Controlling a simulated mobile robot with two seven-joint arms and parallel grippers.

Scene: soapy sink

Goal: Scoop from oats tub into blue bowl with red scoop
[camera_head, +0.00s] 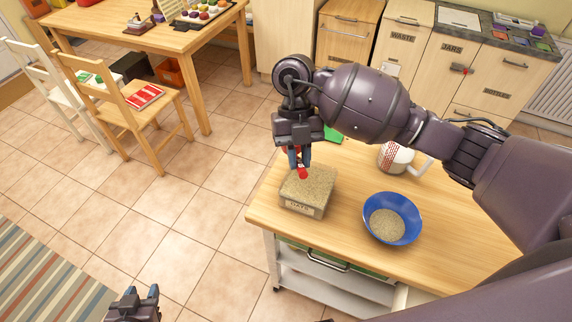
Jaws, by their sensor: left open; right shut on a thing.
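The oats tub (306,209), a clear box full of oats with a label on its front, stands near the left edge of the wooden counter. My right gripper (300,163) is above the tub, pointing down, shut on the red scoop (302,173). Little of the scoop shows; its lower end is at or just above the oats, and I cannot tell whether it is in them. The blue bowl (408,208) stands to the right of the tub with oats in it. My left gripper (140,292) is open and empty at the bottom left, over the floor.
A white and red patterned mug or jug (395,157) stands behind the bowl. A green item (333,135) lies at the counter's back, partly behind my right arm. The counter (345,235) is bare between tub and bowl. A table and chairs (140,105) stand at the far left.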

